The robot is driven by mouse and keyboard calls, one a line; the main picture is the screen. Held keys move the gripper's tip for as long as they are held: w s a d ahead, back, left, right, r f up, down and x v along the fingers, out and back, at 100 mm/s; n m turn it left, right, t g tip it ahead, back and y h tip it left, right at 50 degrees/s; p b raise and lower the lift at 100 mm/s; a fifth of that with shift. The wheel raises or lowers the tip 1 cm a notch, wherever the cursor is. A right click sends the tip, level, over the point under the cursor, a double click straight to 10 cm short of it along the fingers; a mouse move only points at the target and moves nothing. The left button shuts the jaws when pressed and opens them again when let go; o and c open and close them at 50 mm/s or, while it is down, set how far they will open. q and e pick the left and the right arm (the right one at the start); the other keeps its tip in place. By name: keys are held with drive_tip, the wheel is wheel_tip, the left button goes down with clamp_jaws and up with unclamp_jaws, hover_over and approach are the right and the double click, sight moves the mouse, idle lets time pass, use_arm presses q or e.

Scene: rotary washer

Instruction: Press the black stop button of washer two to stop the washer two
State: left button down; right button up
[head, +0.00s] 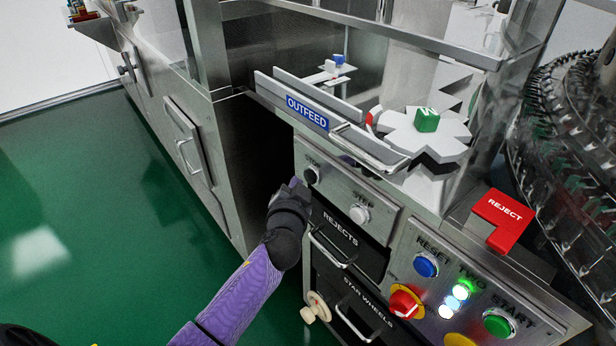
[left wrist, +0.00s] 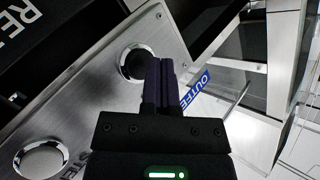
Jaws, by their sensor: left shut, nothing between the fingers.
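The black stop button (head: 312,175) sits at the left end of a small steel panel, under a STOP label. In the left wrist view the black button (left wrist: 131,64) has a bright metal ring. My left gripper (head: 295,184) is shut and empty, just left of and below the button in the head view. In the left wrist view its fingertips (left wrist: 159,64) overlap the button's right edge. I cannot tell whether they touch it. A panel marked TWO (head: 426,236) carries lights and other buttons. My right gripper is not in view.
A white STEP button (head: 359,214) is on the same panel. A metal handle (head: 370,153) juts out above it, below the OUTFEED sign (head: 307,113). REJECTS (head: 341,226) and STAR WHEELS (head: 367,303) drawers lie below. Green floor (head: 100,220) is open at left.

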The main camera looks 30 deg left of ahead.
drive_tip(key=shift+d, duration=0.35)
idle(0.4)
use_arm(q)
drive_tip(key=shift+w, duration=0.1)
drive_tip(key=shift+w+d, duration=0.2)
drive_tip(key=shift+w, duration=0.1)
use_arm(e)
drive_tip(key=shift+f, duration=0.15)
